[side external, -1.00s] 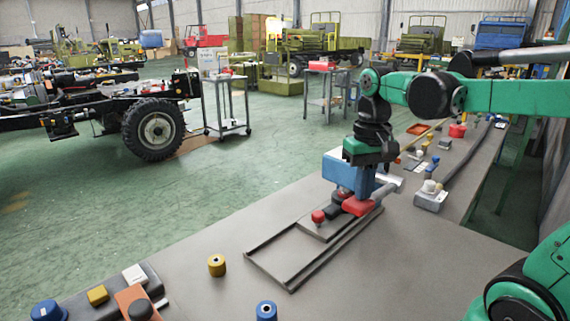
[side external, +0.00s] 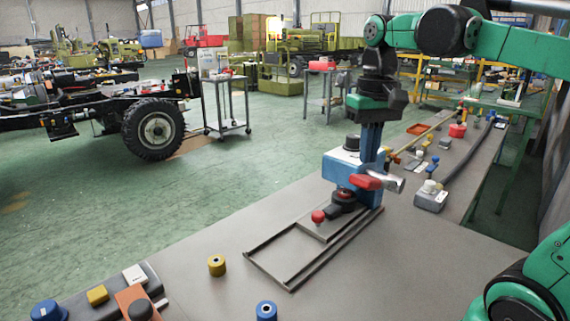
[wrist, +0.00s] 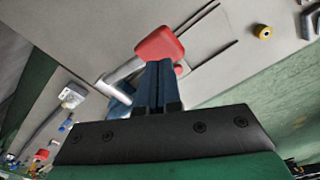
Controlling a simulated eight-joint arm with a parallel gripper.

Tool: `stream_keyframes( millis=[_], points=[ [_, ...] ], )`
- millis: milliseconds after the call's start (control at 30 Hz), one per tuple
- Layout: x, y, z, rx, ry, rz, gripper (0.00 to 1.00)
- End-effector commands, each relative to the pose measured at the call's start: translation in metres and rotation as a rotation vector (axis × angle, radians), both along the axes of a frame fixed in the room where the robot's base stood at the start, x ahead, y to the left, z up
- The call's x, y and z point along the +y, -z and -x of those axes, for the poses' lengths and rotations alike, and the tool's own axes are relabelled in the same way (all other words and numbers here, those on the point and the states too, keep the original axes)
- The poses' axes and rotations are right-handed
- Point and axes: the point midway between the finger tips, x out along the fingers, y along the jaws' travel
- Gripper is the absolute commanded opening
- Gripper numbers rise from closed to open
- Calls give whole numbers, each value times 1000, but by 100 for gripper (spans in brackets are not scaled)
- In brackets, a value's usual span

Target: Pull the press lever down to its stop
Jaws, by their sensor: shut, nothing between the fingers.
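The press has a blue body (side external: 338,169) with a black knob on top and a black-and-red ram below, and stands on the bench. Its lever has a red grip (side external: 366,181) on a silver arm (side external: 391,184). The lever lies about level, roughly halfway up the blue body. My gripper (side external: 371,165) is shut and empty, its blue fingers pointing down just above the red grip. In the wrist view the fingertips (wrist: 158,64) meet the edge of the red grip (wrist: 160,44); I cannot tell whether they touch it.
A grey rail frame (side external: 292,285) with a red knob (side external: 318,216) lies in front of the press. A yellow roller (side external: 217,265) and a blue roller (side external: 266,311) stand nearer. A grey box (side external: 430,198) stands right of the press.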

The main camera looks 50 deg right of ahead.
Motion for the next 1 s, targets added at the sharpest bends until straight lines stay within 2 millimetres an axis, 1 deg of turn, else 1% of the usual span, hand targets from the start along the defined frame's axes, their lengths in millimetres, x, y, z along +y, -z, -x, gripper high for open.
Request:
stream_keyframes(
  millis=[600,767,1000],
  points=[
    [0,-41,0,0,0,0,0],
    [0,-46,0,0,0,0,0],
    [0,-46,0,0,0,0,0]
  ],
)
